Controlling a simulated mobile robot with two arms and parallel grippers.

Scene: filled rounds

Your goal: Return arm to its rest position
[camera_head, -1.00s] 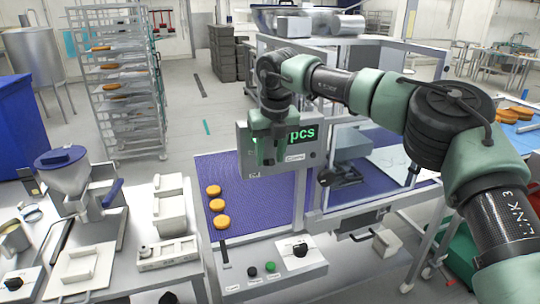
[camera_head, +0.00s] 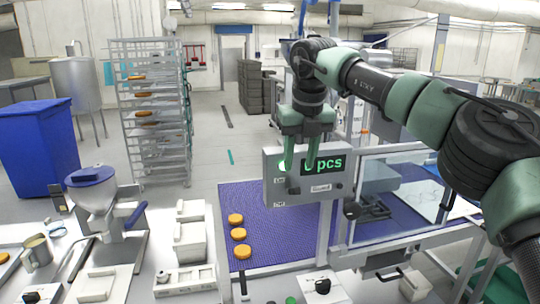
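My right arm reaches in from the right edge, raised over the conveyor machine. My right gripper (camera_head: 300,157) points down in front of the machine's display panel (camera_head: 335,185). Its two green fingers are apart, with nothing visible between them. The panel has green text ending in "pcs"; the gripper covers part of it. Three orange-brown rounds (camera_head: 238,235) lie in a row on the purple belt (camera_head: 270,205), below and left of the gripper, apart from it. My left gripper is not in view.
A white worktable at left carries a hopper device (camera_head: 97,195) and white boxes (camera_head: 190,235). Behind stand a blue bin (camera_head: 40,150) and a rack (camera_head: 152,110) with trays of rounds. A clear guard (camera_head: 400,185) covers the machine's right part. Floor is free between rack and machine.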

